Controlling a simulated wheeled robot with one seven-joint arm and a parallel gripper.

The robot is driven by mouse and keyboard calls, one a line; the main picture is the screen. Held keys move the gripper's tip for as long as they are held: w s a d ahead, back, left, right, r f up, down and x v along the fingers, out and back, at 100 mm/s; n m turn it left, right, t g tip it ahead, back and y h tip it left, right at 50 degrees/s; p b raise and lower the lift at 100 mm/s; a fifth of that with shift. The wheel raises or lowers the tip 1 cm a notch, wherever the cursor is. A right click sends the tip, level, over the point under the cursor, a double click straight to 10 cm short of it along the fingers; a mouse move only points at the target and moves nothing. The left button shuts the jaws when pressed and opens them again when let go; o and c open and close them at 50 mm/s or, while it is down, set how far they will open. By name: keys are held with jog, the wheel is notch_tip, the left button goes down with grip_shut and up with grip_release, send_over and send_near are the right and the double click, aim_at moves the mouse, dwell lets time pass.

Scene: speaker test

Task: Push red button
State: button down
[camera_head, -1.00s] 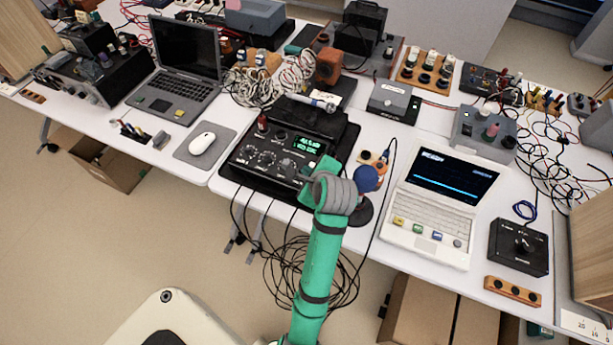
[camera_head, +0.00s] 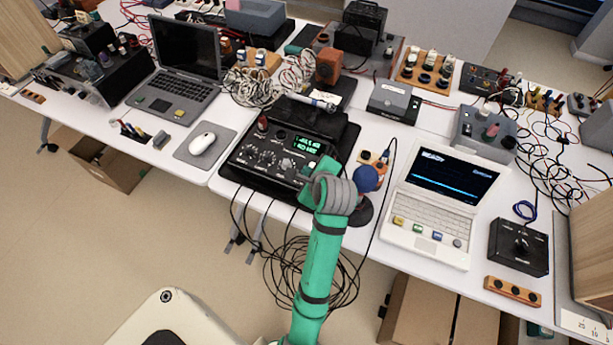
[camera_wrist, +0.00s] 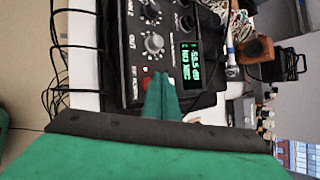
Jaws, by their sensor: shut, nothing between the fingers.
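A small red button (camera_wrist: 147,82) shows on the panel of the black control box (camera_wrist: 120,50) in the wrist view, just left of my fingertips. My gripper (camera_wrist: 162,78) is shut and empty, its green fingers close together over the panel's edge near the green-lit display (camera_wrist: 190,62). I cannot tell whether the fingertips touch the panel. In the head view the black control box (camera_head: 262,160) sits at the middle of the desk, and my arm reaches its right end. The red button is hidden there by my wrist. A red-topped knob (camera_head: 262,123) stands at the box's left end.
A blue round object on a black stand (camera_head: 366,179) is close to the right of my wrist. A white laptop (camera_head: 432,205) stands further right. A mouse (camera_head: 202,143) on a grey pad lies left of the box. Black cables (camera_head: 300,265) hang below the desk edge.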

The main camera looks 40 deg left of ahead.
jog(key=shift+f, duration=0.35)
jog(key=shift+f, duration=0.5)
dwell(0.7)
jog(key=shift+r, duration=0.95)
jog(key=shift+r, duration=0.1)
notch_tip(320, 180, up, 6)
jog(key=shift+f, duration=0.1)
dwell(0.4)
dwell(0.5)
